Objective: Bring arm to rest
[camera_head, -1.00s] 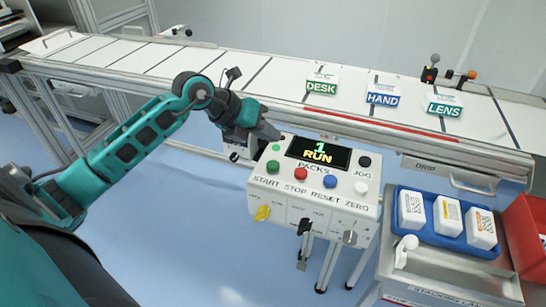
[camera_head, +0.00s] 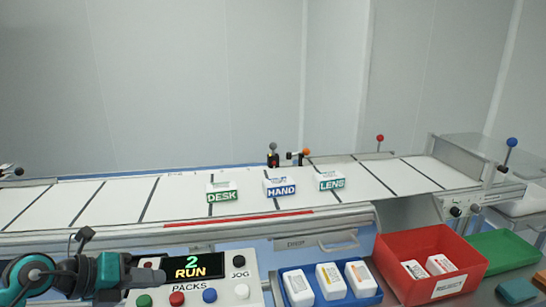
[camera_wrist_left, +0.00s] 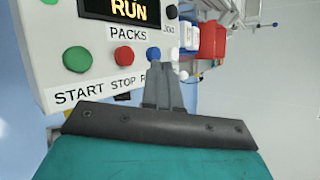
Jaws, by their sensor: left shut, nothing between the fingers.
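My left gripper (camera_head: 150,275) is at the lower left of the head view, beside the white control box (camera_head: 245,271). It is shut and empty. In the left wrist view my left gripper (camera_wrist_left: 160,68) has its closed fingertips pointing at the box, overlapping the area just below the blue button (camera_wrist_left: 153,53). I cannot tell whether they touch the box. The box display (camera_head: 192,267) reads 2 and RUN. Green (camera_head: 144,300), red (camera_head: 177,298), blue (camera_head: 209,295) and white (camera_head: 242,291) buttons line its front. My right gripper is not in view.
A white conveyor (camera_head: 110,200) crosses behind, carrying packs labelled DESK (camera_head: 222,192), HAND (camera_head: 280,186) and LENS (camera_head: 331,182). A blue tray (camera_head: 318,303) holds three white packs. A red bin (camera_head: 430,285) holds two more. A green tray (camera_head: 505,252) lies at right.

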